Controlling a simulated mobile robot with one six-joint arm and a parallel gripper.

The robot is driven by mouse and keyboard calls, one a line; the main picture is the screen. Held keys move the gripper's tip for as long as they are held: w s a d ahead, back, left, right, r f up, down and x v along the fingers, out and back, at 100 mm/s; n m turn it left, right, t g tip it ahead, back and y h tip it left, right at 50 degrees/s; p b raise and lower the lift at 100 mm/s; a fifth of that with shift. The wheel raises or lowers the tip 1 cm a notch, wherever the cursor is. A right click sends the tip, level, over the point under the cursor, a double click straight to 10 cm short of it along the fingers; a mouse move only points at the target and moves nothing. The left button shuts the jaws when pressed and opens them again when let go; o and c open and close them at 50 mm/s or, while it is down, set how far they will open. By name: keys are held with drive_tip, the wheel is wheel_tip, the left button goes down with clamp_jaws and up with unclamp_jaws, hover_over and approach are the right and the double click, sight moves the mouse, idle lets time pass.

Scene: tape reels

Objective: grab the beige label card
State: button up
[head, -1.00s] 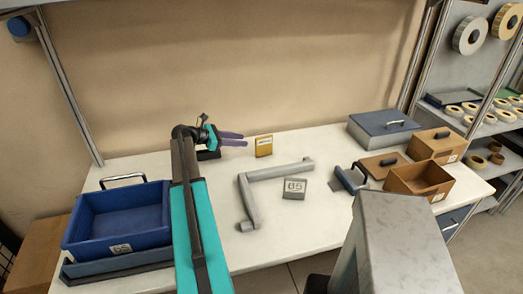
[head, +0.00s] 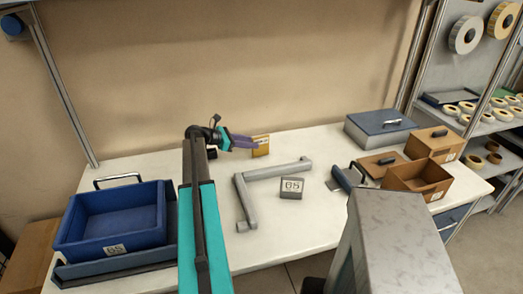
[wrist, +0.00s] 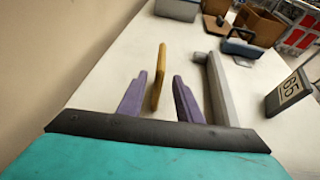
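The beige label card (head: 261,147), mustard-yellow in colour, stands upright on the white table near the back. In the wrist view the card (wrist: 159,78) shows nearly edge-on, between the two purple fingers and closer to the left one. My gripper (head: 252,142) is at the card's left side in the head view, its fingertips reaching the card. In the wrist view my gripper (wrist: 162,82) is open, with a gap between the right finger and the card.
A grey L-shaped bar (head: 262,175) lies just in front of the card, and a grey block marked 65 (head: 291,188) stands nearby. A blue bin (head: 110,222) is at left. A grey-blue case (head: 380,128) and brown boxes (head: 418,182) are at right.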

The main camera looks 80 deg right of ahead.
sight(268, 154)
drive_tip(key=shift+b+x, duration=0.6)
drive_tip(key=shift+x, duration=1.55)
drive_tip(key=shift+b+x, duration=1.35)
drive_tip(key=shift+x, duration=1.25)
drive_tip(key=shift+r, duration=0.1)
clamp_jaws()
